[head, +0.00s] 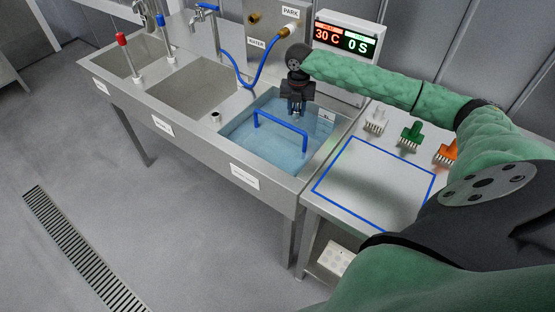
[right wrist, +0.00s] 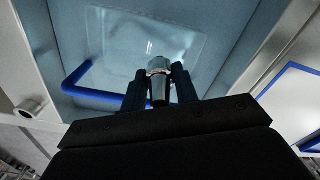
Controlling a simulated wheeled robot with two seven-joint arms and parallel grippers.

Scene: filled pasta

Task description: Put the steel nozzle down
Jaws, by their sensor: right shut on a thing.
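The steel nozzle (right wrist: 158,78) is a short shiny cylinder in the right wrist view. My right gripper (right wrist: 160,88) is shut on it, one dark finger on each side. In the head view my right gripper (head: 296,110) points down over the back part of the water-filled basin (head: 234,136), behind the blue bar handle (head: 281,124). The nozzle is small and mostly hidden there; I cannot tell how close its tip is to the water. My left gripper is not in view.
A short steel stub (head: 215,118) stands on the ledge left of the water basin. Beyond are brass ports labelled WATER and PARK (head: 290,12), a blue hose (head: 245,80) and a 30 C display (head: 347,38). A blue-outlined area (head: 372,186) on the right is clear; several brushes (head: 411,134) stand behind it.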

